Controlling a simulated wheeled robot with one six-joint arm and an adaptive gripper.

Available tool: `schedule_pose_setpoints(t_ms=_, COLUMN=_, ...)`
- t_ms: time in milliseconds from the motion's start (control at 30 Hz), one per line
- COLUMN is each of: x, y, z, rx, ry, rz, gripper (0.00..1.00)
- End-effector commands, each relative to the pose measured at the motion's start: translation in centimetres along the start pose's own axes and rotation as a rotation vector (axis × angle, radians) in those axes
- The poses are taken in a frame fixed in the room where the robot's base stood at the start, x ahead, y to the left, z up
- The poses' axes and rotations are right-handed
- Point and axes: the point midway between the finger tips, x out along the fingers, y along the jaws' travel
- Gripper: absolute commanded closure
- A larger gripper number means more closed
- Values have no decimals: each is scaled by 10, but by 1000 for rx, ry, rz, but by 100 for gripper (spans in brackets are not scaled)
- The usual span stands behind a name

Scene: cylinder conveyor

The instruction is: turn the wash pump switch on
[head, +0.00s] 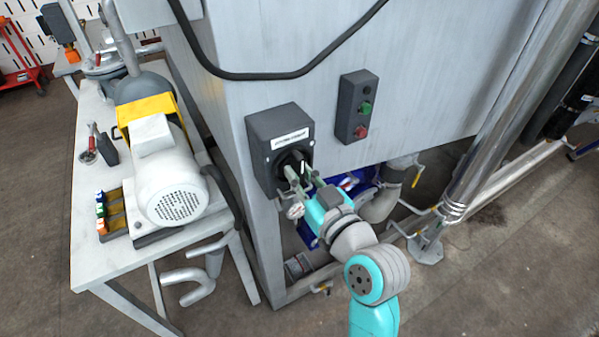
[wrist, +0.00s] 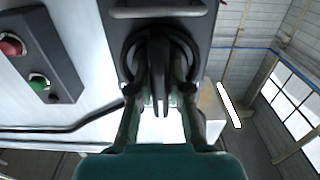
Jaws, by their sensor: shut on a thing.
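The wash pump switch is a dark grey box (head: 262,160) with a pale label (head: 292,138) on the front of the big metal cabinet. The label's text is too small to read. Its black rotary knob (wrist: 157,62) fills the middle of the wrist view, with its grip bar lying along the picture's up-down direction. My gripper (head: 299,178) is at the knob in the head view and covers part of it. In the wrist view my gripper (wrist: 160,90) has one finger on each side of the knob's bar, and it is shut on it.
A control box with a green button (head: 366,107) and a red button (head: 361,132) is right of the switch. A black cable (head: 270,77) hangs above. A white table (head: 90,245) with a pump motor (head: 170,180) stands left.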

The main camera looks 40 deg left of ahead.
Motion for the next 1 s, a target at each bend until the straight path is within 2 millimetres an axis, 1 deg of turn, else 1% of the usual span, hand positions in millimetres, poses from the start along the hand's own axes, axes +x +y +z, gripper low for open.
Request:
schedule_pose_setpoints(t_ms=167, x=0, y=0, z=2, rx=-1, ry=-4, rz=0, gripper=100)
schedule_pose_setpoints(t_ms=200, x=0, y=0, z=2, rx=-1, ry=-4, rz=0, gripper=73)
schedule_pose_setpoints(t_ms=267, x=0, y=0, z=2, rx=-1, ry=-4, rz=0, gripper=58)
schedule_pose_setpoints(t_ms=567, x=-1, y=0, z=1, rx=0, ry=-2, rz=0, gripper=57)
schedule_pose_setpoints(t_ms=667, x=-6, y=0, z=1, rx=1, ry=-2, rz=1, gripper=57)
schedule_pose_setpoints(t_ms=767, x=-18, y=1, z=1, rx=1, ry=-1, rz=2, gripper=57)
schedule_pose_setpoints(t_ms=867, x=-36, y=1, z=1, rx=0, ry=-2, rz=3, gripper=57)
schedule_pose_setpoints(t_ms=1000, x=-65, y=2, z=1, rx=1, ry=-2, rz=4, gripper=57)
